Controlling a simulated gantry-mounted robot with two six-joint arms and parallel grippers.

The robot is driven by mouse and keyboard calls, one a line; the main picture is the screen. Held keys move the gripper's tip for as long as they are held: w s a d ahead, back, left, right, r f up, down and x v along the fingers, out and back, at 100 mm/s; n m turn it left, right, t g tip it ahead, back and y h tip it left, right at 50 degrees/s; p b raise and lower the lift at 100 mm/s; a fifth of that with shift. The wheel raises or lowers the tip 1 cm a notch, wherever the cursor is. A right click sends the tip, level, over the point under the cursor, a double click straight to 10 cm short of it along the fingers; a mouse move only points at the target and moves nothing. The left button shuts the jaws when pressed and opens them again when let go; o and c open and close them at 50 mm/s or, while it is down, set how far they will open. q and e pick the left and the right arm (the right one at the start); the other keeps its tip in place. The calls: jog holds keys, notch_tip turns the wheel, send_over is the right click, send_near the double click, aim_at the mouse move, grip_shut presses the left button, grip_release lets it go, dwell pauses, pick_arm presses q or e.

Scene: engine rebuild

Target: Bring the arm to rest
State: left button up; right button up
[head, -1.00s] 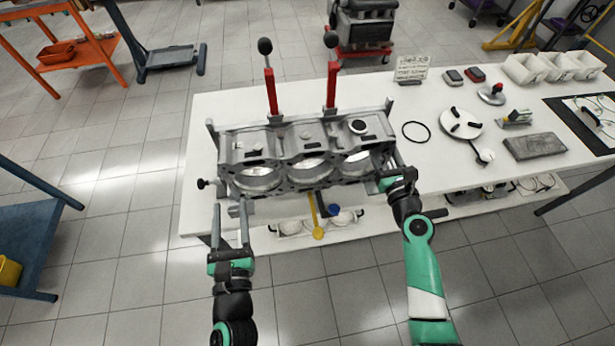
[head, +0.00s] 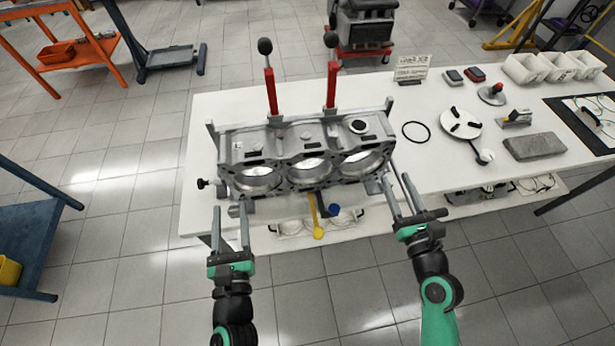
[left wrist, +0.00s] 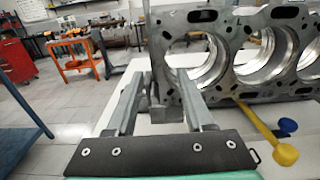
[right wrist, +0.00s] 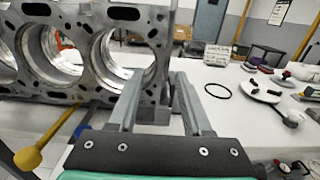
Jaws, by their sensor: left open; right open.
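My left gripper (head: 230,231) is open and empty in front of the left end of the engine block; its parallel fingers also show in the left wrist view (left wrist: 160,98). My right gripper (head: 403,196) is open and empty, in front of and just right of the block's right end; its fingers show in the right wrist view (right wrist: 158,100). The engine block (head: 282,145) is grey metal with three large bores facing me, and it sits in a fixture on the white table (head: 225,106).
Two red clamp levers (head: 270,92) stand behind the block. A yellow-knobbed handle (head: 317,230) hangs below its front. To the right on the table lie a black ring (head: 416,132), a round white plate (head: 460,123), a grey slab (head: 534,146) and white bins (head: 524,69). The floor in front is clear.

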jog(key=shift+s, duration=0.2)
dwell(0.4)
